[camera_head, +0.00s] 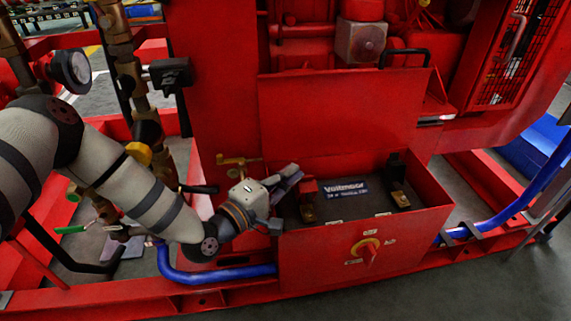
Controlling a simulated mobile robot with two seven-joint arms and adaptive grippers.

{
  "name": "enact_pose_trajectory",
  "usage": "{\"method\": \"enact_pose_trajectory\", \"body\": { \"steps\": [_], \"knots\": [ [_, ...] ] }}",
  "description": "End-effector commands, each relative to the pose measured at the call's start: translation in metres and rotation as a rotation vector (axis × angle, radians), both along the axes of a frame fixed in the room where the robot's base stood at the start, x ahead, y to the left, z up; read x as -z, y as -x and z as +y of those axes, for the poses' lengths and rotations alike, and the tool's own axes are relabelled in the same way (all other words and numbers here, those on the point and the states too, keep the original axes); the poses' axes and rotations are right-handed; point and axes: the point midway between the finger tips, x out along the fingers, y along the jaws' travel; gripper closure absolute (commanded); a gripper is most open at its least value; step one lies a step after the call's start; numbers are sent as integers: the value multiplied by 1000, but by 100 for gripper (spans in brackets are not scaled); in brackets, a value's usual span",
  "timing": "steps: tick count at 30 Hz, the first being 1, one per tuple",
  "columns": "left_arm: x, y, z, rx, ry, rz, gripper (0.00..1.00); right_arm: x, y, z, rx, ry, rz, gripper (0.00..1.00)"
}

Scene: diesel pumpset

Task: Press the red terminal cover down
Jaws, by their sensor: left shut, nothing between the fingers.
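The red terminal cover (307,188) is at the left terminal of a dark battery (345,207) inside a red box. It appears raised, with the brass-coloured terminal (308,212) showing below and in front of it. My left gripper (294,173) comes in from the left, over the box's left edge. Its fingers are shut and empty, close beside the red cover on its left. I cannot tell whether they touch it. My right gripper is not in view.
A black terminal cover (394,165) stands up at the battery's right terminal. The red box (310,262) has a red rotary switch (368,253) on its front. A brass valve (234,162) is behind my left wrist. A blue hose (215,274) runs below my arm.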

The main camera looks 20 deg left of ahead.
Motion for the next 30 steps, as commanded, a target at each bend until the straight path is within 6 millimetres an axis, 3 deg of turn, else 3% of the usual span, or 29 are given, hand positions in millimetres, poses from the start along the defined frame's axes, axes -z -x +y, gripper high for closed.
{"method": "enact_pose_trajectory", "body": {
  "steps": [15, 30],
  "knots": [
    [4, 25, -17, 0, 0, 1, 100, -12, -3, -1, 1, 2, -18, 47],
    [7, 31, -21, -1, 0, 0, 100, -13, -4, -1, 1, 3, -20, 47]
  ]
}}
